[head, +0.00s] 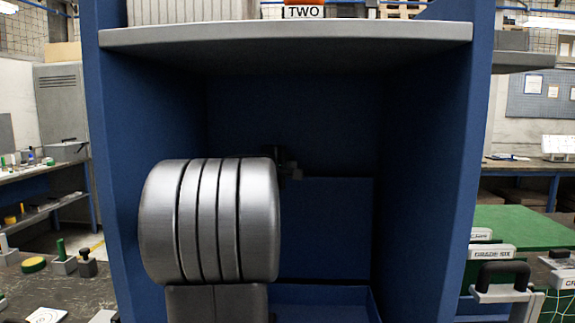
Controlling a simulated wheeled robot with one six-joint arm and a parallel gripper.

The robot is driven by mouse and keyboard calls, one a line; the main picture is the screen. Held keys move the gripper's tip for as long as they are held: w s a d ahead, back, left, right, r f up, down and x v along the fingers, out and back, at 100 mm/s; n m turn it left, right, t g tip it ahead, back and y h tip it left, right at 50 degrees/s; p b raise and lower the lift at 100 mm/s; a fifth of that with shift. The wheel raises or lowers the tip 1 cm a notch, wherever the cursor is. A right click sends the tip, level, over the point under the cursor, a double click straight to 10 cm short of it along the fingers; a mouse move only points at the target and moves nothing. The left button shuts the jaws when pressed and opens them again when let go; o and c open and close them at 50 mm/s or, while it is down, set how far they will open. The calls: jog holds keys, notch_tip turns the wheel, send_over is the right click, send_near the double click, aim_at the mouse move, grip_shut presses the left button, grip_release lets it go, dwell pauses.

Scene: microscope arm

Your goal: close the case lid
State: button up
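A blue case stands inside a blue cabinet, partly hidden behind my large silver arm link. Its lid (330,230) seems to be the upright blue panel, raised at the back. Its shallow open base (325,294) lies below, with the front cut off by the picture's edge. A dark seam runs between lid and base. My gripper (288,166) shows as a small dark shape beyond the arm link, near the lid's top left edge. I cannot tell whether it touches the lid. Its fingers are too dark and hidden to read.
The blue cabinet's side walls (428,150) stand close on both sides, and a grey shelf (290,35) crosses above. Free space shows between the lid and the right wall. Outside, a bench with small objects stands left; a black-handled item (502,275) and green surface (525,228) are right.

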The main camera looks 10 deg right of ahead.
jog(key=shift+w+d, duration=0.2)
grip_shut()
jog(key=shift+s+f+b, duration=0.1)
jog(key=shift+b, duration=0.2)
